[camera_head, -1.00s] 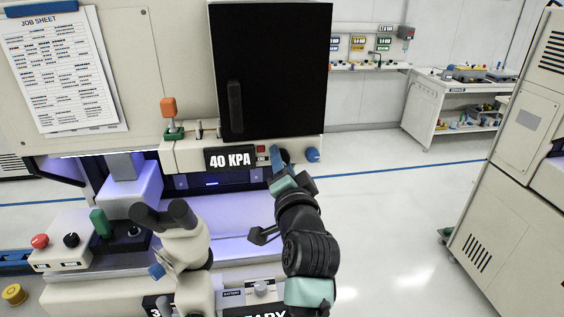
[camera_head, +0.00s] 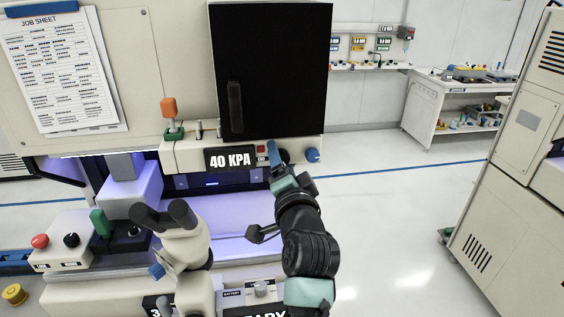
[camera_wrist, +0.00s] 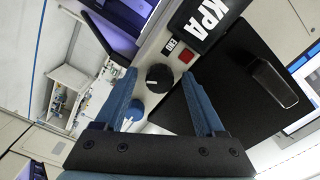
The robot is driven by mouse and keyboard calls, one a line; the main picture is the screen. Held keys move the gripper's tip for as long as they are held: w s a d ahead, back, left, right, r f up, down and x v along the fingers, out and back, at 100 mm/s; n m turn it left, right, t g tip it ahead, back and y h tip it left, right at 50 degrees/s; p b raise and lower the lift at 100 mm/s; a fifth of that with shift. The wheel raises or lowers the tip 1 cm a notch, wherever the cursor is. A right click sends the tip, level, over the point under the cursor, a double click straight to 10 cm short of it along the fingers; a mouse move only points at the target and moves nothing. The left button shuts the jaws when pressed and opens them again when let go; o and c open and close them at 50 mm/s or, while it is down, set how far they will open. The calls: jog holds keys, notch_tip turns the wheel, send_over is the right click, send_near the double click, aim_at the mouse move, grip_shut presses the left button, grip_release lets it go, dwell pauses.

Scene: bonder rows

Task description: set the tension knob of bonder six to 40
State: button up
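A panel on the bonder carries a display (camera_head: 230,158) reading 40 KPA. Right of it are a black round knob (camera_head: 285,156) and a blue knob (camera_head: 312,155). My gripper (camera_head: 273,150) is at this panel, just left of the black knob in the head view. In the wrist view the blue fingers of my gripper (camera_wrist: 158,77) are spread, with the black knob (camera_wrist: 159,78) showing between their tips; contact cannot be told. The blue knob (camera_wrist: 135,108) also shows between the fingers, nearer the palm. No label naming a tension knob or bonder six is readable.
A red button (camera_wrist: 187,55) and a small EXIT-like label sit beside the black knob. A black door (camera_head: 270,70) with a handle is above the panel. A microscope eyepiece (camera_head: 165,215) stands left of my arm. Open floor (camera_head: 390,215) lies to the right.

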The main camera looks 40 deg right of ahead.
jog(key=shift+s, duration=0.1)
jog(key=b+v, duration=0.4)
jog(key=v, duration=0.8)
jog(key=shift+s+a+b, duration=0.2)
jog(key=shift+s+b, duration=0.1)
jog(key=shift+s, duration=0.1)
jog(key=w+a+r+n+t+y, duration=0.3)
jog(key=a+r+n+t, duration=0.4)
jog(key=a+r, duration=0.7)
jog(key=s+a+r+n+t+y, duration=0.2)
jog(key=s+a+r+n+y, duration=0.1)
jog(key=a+r+n, duration=0.2)
jog(key=s+a+r+n+t+y, duration=0.3)
jog(key=a+r+n, duration=0.3)
jog(key=a+r, duration=0.3)
jog(key=shift+a+r+y, duration=0.3)
jog(key=shift+a+r, duration=0.1)
jog(key=shift+r, duration=0.15)
